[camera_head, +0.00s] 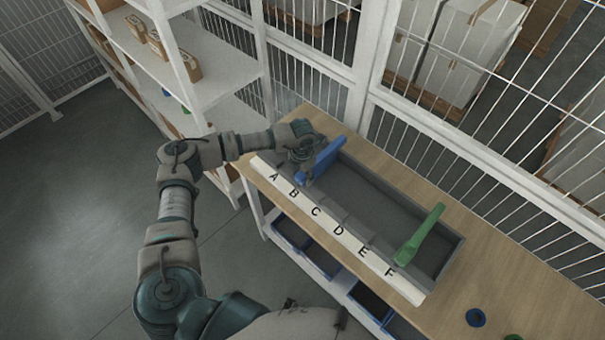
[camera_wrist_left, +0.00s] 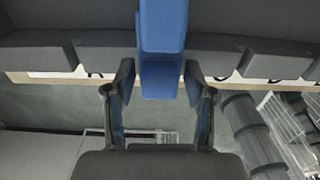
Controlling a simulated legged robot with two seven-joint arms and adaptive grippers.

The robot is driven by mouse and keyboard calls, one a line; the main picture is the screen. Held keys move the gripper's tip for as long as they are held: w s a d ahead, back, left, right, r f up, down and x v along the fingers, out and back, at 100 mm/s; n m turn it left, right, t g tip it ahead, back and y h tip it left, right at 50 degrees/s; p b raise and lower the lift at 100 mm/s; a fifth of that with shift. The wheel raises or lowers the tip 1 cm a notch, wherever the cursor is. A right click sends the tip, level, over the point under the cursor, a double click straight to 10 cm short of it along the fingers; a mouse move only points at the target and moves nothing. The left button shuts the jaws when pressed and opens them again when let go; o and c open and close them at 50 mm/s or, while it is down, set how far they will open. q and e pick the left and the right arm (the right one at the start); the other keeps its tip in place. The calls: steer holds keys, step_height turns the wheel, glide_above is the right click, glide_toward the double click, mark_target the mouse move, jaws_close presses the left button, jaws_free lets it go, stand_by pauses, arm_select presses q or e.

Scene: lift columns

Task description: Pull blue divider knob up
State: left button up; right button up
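The blue divider (camera_head: 327,155) stands across the grey lettered trough, near letters B and C. Its blue knob (camera_head: 300,178) is at the front edge. My left gripper (camera_head: 303,160) is at the divider's front end, partly hiding it. In the left wrist view, the blue knob (camera_wrist_left: 162,55) reaches between the two dark fingertips of my left gripper (camera_wrist_left: 159,76). The fingers stand apart on either side of it, with a visible gap at least on the left, so the gripper looks open. My right gripper is not in view.
A green divider (camera_head: 420,235) stands in the trough (camera_head: 375,195) near F. The trough lies on a wooden table (camera_head: 490,290) with blue bins (camera_head: 290,232) below. A white shelf (camera_head: 225,65) is at the back left. A wire fence (camera_head: 480,150) runs behind the table.

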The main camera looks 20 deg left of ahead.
arm_select(q)
steer(key=shift+a, duration=0.1)
steer(key=c, duration=0.4)
steer(key=shift+r, duration=0.1)
